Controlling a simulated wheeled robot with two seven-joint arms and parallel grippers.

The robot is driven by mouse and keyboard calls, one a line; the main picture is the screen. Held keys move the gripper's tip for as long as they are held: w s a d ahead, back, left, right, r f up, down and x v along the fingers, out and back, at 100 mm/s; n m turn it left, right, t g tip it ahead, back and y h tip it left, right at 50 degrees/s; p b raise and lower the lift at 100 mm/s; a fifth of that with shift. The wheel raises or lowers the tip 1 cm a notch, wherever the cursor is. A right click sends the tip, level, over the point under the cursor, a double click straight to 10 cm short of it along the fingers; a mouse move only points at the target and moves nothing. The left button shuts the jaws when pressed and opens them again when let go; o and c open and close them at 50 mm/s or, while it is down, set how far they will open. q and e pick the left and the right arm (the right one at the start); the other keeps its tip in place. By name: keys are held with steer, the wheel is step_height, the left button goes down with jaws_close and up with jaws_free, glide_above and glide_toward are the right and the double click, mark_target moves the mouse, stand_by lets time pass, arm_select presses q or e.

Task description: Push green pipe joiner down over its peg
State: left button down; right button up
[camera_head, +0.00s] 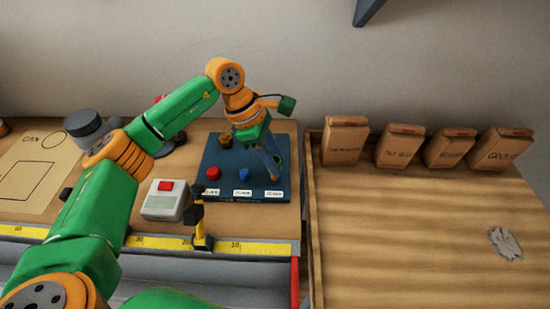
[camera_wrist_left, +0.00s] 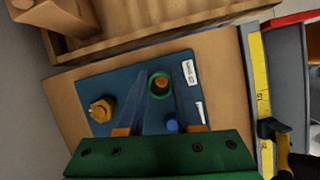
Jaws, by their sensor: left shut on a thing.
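The green pipe joiner (camera_wrist_left: 153,91) shows in the left wrist view as a green ring around an orange-brown peg (camera_wrist_left: 161,83), over the blue board (camera_wrist_left: 105,70). My left gripper (camera_wrist_left: 162,78) is shut on the joiner, one blue-grey finger on each side. In the head view my left gripper (camera_head: 274,160) points down at the right part of the blue board (camera_head: 220,172), and its fingers hide most of the joiner. How far down the peg the joiner sits, I cannot tell. My right gripper is not in view.
On the board are a red piece (camera_head: 213,173), a blue piece (camera_head: 244,174) and a brass fitting (camera_head: 225,140). A grey box with a red button (camera_head: 163,200) stands left. A yellow ruler (camera_head: 165,242) runs along the front edge. Brown boxes (camera_head: 345,141) stand in a wooden tray at right.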

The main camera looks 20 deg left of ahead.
arm_select(q)
steer(key=shift+f, duration=0.15)
stand_by(0.3)
steer(key=shift+f+b, duration=1.05)
steer(key=shift+b, duration=0.05)
steer(key=c, duration=0.5)
jaws_free()
steer(key=b+v, duration=0.1)
steer(key=v, duration=0.6)
